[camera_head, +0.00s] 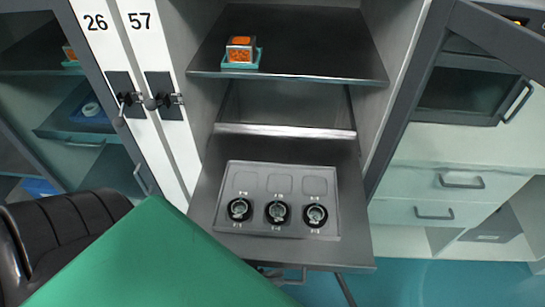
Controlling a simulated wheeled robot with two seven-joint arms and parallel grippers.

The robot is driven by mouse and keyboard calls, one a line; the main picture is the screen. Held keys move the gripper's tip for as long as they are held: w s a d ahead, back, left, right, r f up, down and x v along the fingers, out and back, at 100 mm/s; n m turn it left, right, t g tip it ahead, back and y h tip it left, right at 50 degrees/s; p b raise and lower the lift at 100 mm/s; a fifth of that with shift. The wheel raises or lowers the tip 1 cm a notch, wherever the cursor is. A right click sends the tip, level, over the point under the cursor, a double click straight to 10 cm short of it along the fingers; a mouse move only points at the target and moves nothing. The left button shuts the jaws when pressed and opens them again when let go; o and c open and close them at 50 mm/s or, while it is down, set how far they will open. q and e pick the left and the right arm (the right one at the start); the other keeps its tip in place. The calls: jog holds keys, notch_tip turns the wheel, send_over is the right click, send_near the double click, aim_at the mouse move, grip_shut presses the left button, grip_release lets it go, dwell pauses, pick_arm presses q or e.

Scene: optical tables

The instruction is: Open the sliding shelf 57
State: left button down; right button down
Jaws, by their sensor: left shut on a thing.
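The white panel labelled 57 (158,75) stands at the left side of an open cabinet. In it, the lower sliding shelf (205,200) is a dark grey plate that juts out toward me, past the upper shelf. It carries a grey tray (330,228) with three round black fittings along its front row. A metal handle (292,280) shows under the shelf's front edge. My left gripper (268,273) is at this handle and shut on it, mostly hidden by the large green part in front. My right gripper is not in view.
The fixed-looking upper shelf (300,50) holds an orange item (240,50) on a green base. A panel labelled 26 (97,45) is beside 57, both with black locks. A dark-framed door (405,95) and white drawers (462,182) stand right. Teal floor (430,280) shows clear at lower right.

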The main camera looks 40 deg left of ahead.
pick_arm(q)
jog(key=c, duration=1.8)
grip_release()
